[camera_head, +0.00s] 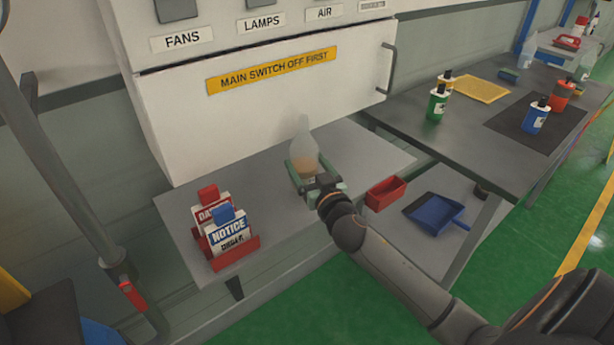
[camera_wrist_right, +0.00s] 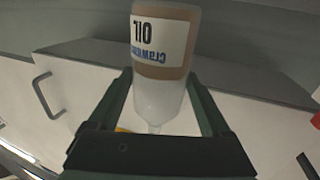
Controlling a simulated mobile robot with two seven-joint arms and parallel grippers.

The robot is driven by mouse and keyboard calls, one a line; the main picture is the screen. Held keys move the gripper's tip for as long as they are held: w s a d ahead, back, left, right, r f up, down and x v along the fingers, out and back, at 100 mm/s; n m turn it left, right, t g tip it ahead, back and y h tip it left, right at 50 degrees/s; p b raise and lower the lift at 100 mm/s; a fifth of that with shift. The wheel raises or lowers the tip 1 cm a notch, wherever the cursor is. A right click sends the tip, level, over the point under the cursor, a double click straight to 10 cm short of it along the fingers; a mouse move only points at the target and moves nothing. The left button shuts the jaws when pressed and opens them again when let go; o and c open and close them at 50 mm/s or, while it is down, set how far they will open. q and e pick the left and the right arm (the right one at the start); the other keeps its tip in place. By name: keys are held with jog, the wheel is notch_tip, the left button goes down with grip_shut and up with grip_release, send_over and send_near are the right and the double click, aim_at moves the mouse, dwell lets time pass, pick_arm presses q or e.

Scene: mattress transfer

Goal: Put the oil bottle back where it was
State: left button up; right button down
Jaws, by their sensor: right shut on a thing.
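The oil bottle (camera_head: 304,147) is clear, with amber liquid low in it, and stands upright in my right gripper (camera_head: 303,168) in the head view. It is over the small grey table (camera_head: 278,200), in front of the white cabinet. I cannot tell whether its base touches the tabletop. In the right wrist view the oil bottle (camera_wrist_right: 160,95) shows upside down, with a white OIL label. It is between the green fingers of my right gripper (camera_wrist_right: 160,85), which is shut on it. My left gripper is not in view.
A red holder with signs (camera_head: 235,257) stands at the table's left. The white cabinet (camera_head: 270,110) rises behind. A red bin (camera_head: 386,193) and blue dustpan (camera_head: 437,213) are right of my gripper. The dark workbench (camera_head: 455,140) carries several bottles and a yellow mat (camera_head: 477,89).

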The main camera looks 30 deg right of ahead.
aim_at(310, 180)
jog(key=shift+f, duration=1.45)
jog(key=shift+f+b, duration=0.2)
jog(key=shift+b, duration=0.2)
grip_release()
